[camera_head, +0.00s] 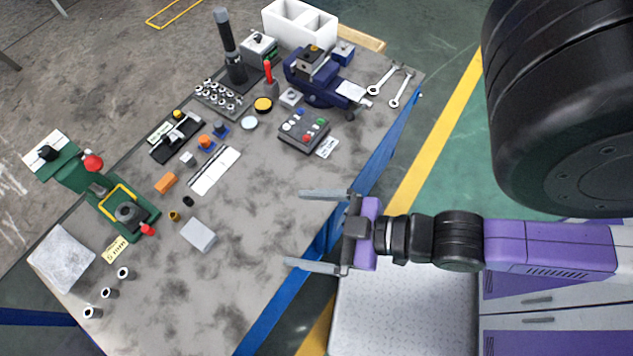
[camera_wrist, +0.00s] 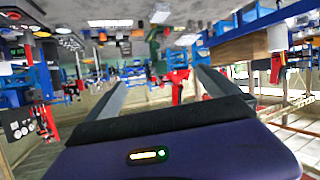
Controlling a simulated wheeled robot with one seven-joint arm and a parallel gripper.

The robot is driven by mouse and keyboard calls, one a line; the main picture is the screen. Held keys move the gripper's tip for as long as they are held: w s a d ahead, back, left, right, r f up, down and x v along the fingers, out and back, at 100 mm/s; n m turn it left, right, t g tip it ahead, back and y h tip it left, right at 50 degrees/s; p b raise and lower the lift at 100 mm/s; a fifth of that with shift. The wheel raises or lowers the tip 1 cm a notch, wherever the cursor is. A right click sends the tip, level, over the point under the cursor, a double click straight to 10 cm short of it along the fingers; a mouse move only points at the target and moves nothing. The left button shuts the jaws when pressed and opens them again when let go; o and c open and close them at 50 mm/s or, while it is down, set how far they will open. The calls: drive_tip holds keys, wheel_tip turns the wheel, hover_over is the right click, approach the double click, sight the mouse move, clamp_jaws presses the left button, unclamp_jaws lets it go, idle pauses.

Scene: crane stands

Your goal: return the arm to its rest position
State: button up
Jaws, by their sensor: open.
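My gripper (camera_head: 300,229) is open and empty, with its two fingers apart and pointing left. It is at the right edge of the workbench (camera_head: 265,215) in the head view, and its fingertips overlap the bench edge in the picture. My purple and black arm reaches in from the right. In the wrist view, my gripper (camera_wrist: 160,90) shows two grey fingers spread wide with nothing between them. That view looks out across the workshop and appears upside down.
The bench holds a green press (camera_head: 127,213), a blue vise (camera_head: 318,75), a button box (camera_head: 304,131), wrenches (camera_head: 401,88), a white bin (camera_head: 300,22) and several small parts. The front middle of the bench is bare. A purple cabinet (camera_head: 535,300) stands at lower right.

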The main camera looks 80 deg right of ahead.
drive_tip(key=shift+m+t, duration=0.4)
drive_tip(key=shift+t, duration=0.2)
drive_tip(key=r, duration=0.1)
drive_tip(key=s+r, duration=0.1)
drive_tip(key=r, duration=0.1)
drive_tip(key=s+r, duration=0.1)
drive_tip(key=r, duration=0.1)
drive_tip(key=shift+a, duration=0.35)
drive_tip(key=shift+f, duration=0.1)
